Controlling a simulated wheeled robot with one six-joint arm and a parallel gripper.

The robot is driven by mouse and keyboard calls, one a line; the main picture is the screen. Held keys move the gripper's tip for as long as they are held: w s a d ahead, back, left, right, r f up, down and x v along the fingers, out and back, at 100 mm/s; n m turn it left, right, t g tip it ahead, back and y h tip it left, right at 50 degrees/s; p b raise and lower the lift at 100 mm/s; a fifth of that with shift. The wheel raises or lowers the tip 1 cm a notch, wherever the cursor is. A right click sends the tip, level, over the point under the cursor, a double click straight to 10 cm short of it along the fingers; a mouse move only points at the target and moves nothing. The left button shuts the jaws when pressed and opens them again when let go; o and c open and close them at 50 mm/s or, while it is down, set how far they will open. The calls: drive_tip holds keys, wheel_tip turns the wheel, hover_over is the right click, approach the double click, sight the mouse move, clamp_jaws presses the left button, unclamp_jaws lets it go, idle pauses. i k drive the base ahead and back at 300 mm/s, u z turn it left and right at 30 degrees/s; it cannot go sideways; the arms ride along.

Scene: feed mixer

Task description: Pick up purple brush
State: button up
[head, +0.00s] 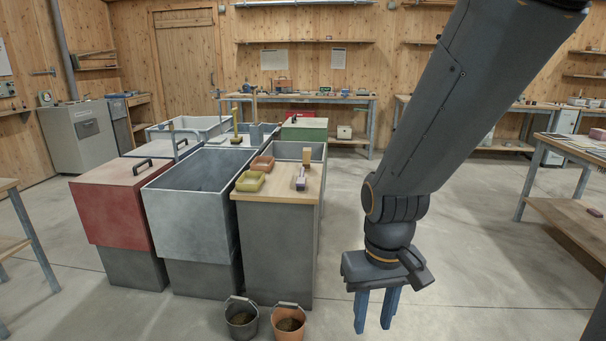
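A small purple item that looks like the brush (300,184) lies on the wooden top of the grey cabinet (279,212), near the top's right side. It is small in the view, so its details are hard to tell. My gripper (375,310) points down with its two blue fingers apart. Nothing shows between them. In the picture it is to the right of and below the brush, in front of bare floor and clear of the cabinet.
A green tray (250,182) and a brown tray (262,163) sit on the same top, left of the brush. A wooden block (306,157) stands behind it. A grey bucket (241,319) and an orange bucket (289,324) stand before the cabinet. Floor right of it is open.

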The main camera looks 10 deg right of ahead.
sight(300, 181)
drive_tip(key=z, duration=0.2)
drive_tip(key=i, duration=0.75)
drive_tip(key=z, duration=0.55)
drive_tip(key=i, duration=1.65)
drive_tip(key=u, duration=0.05)
